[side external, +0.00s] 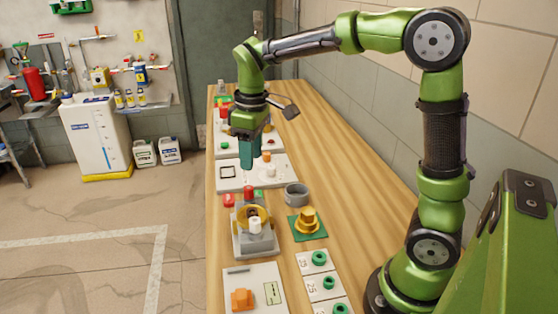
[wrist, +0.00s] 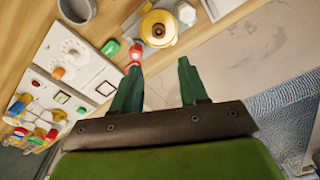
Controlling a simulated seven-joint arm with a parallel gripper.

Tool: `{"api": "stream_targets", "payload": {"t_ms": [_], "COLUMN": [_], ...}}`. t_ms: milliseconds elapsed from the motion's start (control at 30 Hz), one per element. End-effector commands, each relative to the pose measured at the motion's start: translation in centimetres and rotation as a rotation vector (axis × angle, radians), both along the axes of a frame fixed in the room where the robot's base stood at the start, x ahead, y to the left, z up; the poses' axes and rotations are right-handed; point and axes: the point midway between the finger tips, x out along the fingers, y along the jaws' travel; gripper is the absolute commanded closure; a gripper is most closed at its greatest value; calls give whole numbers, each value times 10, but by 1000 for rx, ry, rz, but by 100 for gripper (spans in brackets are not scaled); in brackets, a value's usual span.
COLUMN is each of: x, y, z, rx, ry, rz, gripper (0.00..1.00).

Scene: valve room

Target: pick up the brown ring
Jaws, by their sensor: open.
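A small brown ring-like part (wrist: 158,30) shows at the centre of a round yellow piece (wrist: 160,22) in the wrist view. In the side view the brown part (side external: 252,211) sits within the yellow piece on a grey fixture (side external: 256,244); whether it is the task's brown ring is hard to tell at this size. My gripper (side external: 250,166) points down above the white panels behind the fixture. In the wrist view its two teal fingers (wrist: 160,66) are apart with nothing between them. The yellow piece lies beyond the fingertips.
A red knob (side external: 249,192) stands by the fixture. A grey cup (side external: 297,194) and a gold flanged part on a green mat (side external: 320,234) stand to its right. Green rings on white plates (side external: 310,268) and an orange block (side external: 242,299) lie nearer. The bench's right side (side external: 345,220) is clear.

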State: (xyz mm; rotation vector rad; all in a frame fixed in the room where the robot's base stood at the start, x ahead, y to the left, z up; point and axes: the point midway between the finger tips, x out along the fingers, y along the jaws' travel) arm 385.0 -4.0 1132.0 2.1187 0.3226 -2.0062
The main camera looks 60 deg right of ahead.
Motion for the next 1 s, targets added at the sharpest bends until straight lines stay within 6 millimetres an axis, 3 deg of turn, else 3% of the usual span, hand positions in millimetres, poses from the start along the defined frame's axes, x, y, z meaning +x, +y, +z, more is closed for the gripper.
{"api": "stream_targets", "payload": {"t_ms": [133, 267, 367, 800, 1000], "x": [9, 4, 4, 4, 4], "y": [-6, -5, -5, -4, -4], "z": [15, 13, 1, -88, -103], "rx": [-29, -24, -24, -22, -22], "ry": [32, 53, 56, 55, 51], "rz": [155, 216, 227, 223, 223], "gripper": [56, 56, 56, 56, 56]}}
